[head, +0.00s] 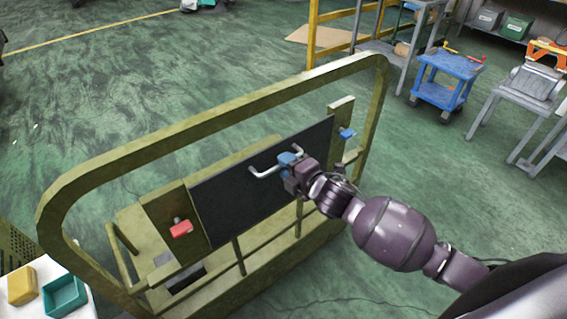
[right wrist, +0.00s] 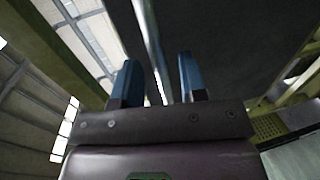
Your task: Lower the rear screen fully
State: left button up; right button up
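The rear screen is a dark flat panel (head: 238,196) inside the olive chassis frame (head: 150,137), with a pale bar handle (head: 266,172) on its face. A red latch (head: 181,228) sits left of the panel and a blue latch (head: 347,133) right of it. My right gripper (head: 288,160) is at the handle. In the right wrist view its two blue fingers (right wrist: 158,82) stand apart, with the handle bar (right wrist: 150,45) running between them and gaps showing on both sides. The gripper hides part of the handle in the head view. My left gripper is not in view.
The frame's tall hoop rises around the panel, with lower rails in front. A white surface at bottom left holds a yellow block (head: 22,286) and a teal tray (head: 64,296). A blue cart (head: 443,80) and grey tables stand at the right.

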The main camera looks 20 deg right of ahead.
jog(key=shift+x, duration=0.9)
grip_shut()
